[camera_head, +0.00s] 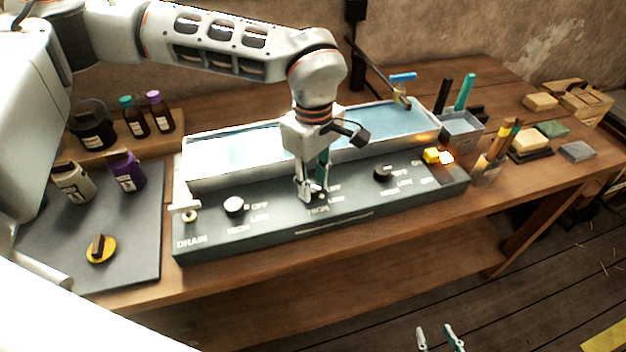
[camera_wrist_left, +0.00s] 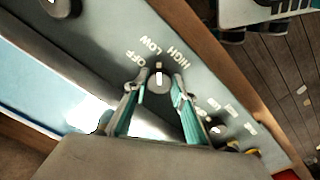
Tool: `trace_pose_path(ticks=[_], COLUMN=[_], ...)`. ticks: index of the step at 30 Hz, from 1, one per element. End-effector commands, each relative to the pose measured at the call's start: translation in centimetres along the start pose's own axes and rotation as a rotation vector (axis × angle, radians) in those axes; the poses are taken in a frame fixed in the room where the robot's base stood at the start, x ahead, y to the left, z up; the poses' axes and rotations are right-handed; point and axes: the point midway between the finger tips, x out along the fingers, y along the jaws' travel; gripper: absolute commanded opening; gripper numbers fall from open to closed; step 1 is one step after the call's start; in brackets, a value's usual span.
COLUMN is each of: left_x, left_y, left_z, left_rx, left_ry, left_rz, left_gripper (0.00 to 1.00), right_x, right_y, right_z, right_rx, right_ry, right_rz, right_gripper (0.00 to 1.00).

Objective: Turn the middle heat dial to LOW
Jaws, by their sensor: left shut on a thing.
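The grey-green heater panel (camera_head: 340,217) carries a row of three heat dials. The middle dial (camera_wrist_left: 159,82) shows in the left wrist view as a dark round knob with a white mark pointing up the picture, roughly towards LOW and HIGH; its exact setting I cannot tell. OFF, LOW and HIGH are printed around it. My left gripper (camera_head: 316,194) is down at this dial, shut on it with a teal-padded fingertip on either side. In the head view the gripper mostly hides the dial. My right gripper (camera_head: 437,337) is at the bottom edge, its fingertips apart and empty.
The left dial (camera_head: 234,206) and right dial (camera_head: 382,173) flank the middle one. A DRAIN lever (camera_head: 187,207) is at the panel's left end. A water trough (camera_head: 224,181) lies behind.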

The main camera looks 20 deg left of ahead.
Motion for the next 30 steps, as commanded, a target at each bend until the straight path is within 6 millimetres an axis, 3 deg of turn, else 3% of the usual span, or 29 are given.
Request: trace_pose_path(ticks=[11, 12, 13, 14, 25, 30], left_x=[0.0, 0.0, 0.0, 0.0, -0.3, -2.3], left_y=[0.0, 0.0, 0.0, 0.0, 0.0, 0.1], left_z=[0.0, 0.0, 0.0, 0.0, 0.0, -0.1], left_rx=[0.004, 0.004, 0.004, 0.003, 0.003, 0.002], left_ry=[0.0, 0.0, 0.0, 0.0, 0.0, 0.002], left_rz=[0.001, 0.001, 0.001, 0.001, 0.001, 0.004], left_gripper=[0.04, 0.33, 0.41, 0.42, 0.42, 0.42], right_x=[0.0, 0.0, 0.0, 0.0, -0.1, 0.0], right_y=[0.0, 0.0, 0.0, 0.0, 0.2, 0.1], right_z=[0.3, 0.3, 0.3, 0.3, 0.1, 0.1], right_rx=[0.0, 0.0, 0.0, 0.0, -0.004, -0.002], right_ry=[-0.006, -0.006, -0.006, -0.006, -0.003, -0.002], right_rz=[-0.001, -0.001, -0.001, -0.001, 0.001, 0.001], right_gripper=[0.38, 0.38, 0.38, 0.38, 0.38, 0.38])
